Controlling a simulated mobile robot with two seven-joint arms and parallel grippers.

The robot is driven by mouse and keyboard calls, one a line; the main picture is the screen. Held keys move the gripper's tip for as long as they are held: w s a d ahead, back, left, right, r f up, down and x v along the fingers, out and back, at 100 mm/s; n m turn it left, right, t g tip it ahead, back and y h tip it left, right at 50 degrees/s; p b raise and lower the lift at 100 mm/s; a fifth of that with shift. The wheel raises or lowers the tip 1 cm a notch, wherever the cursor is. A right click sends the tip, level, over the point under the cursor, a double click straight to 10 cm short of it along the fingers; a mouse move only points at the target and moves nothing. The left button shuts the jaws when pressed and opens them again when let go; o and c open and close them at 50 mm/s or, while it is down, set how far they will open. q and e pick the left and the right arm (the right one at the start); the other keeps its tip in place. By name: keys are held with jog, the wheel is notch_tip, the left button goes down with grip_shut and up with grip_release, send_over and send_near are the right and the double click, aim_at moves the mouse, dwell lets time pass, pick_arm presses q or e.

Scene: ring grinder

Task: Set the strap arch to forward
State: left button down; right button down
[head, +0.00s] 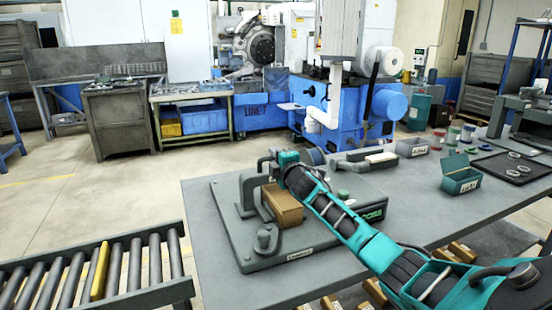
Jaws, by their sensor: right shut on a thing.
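A grey fixture base plate (228,222) lies on the grey table and carries a brown block (284,207). A grey strap arch (249,192) stands at the plate's left side, beside the block. My right gripper (271,165) is at the top of the arch, reached by the teal arm from the lower right. It is shut on the arch's upper part; the fingers and arm partly hide the contact. A round grey knob (266,239) sits at the front of the plate. My left gripper is not in view.
A roller conveyor (116,268) stands at the lower left. A green bin (461,180), a dark tray with rings (514,167) and small jars are on the table's right part. The table (430,215) is clear between the fixture and bin. Blue machines stand behind.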

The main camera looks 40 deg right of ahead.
jog(key=shift+f, duration=0.3)
jog(key=c, duration=1.3)
grip_release()
jog(key=shift+s, duration=0.15)
jog(key=shift+c, duration=0.2)
jog(key=shift+o, duration=0.8)
jog(key=shift+s+r, duration=0.15)
jog(key=shift+r, duration=0.05)
jog(key=shift+o, duration=0.5)
jog(key=v, duration=1.2)
jog(key=shift+s, duration=0.4)
jog(key=shift+a, duration=0.2)
